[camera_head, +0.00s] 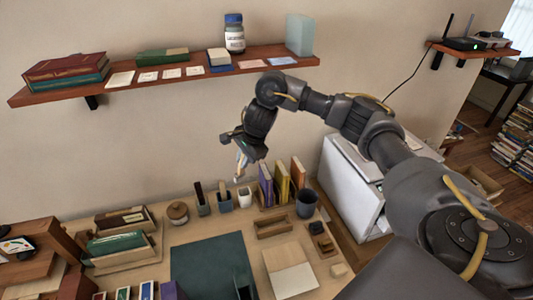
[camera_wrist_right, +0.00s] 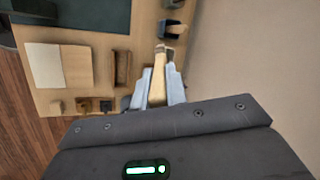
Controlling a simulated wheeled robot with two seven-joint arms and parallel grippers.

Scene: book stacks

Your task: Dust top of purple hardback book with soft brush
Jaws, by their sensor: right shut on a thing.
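My right gripper (camera_head: 243,158) is in the air above the back of the desk, left of the upright books. It is shut on a soft brush with a pale wooden handle (camera_wrist_right: 158,88), held between two light grey fingers in the right wrist view. The brush head (camera_wrist_right: 164,52) points away from the gripper; in the head view the brush (camera_head: 239,170) hangs downward. A purple book (camera_head: 265,182) stands upright beside yellow and orange books, right of and below the brush, apart from it. My left gripper is not in view.
Small holders (camera_head: 225,202), a dark cup (camera_head: 306,204) and a wooden tray (camera_head: 274,227) stand near the books. A wall shelf (camera_head: 200,75) with books and a jar is above. Another purple item (camera_head: 172,290) is at the bottom edge.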

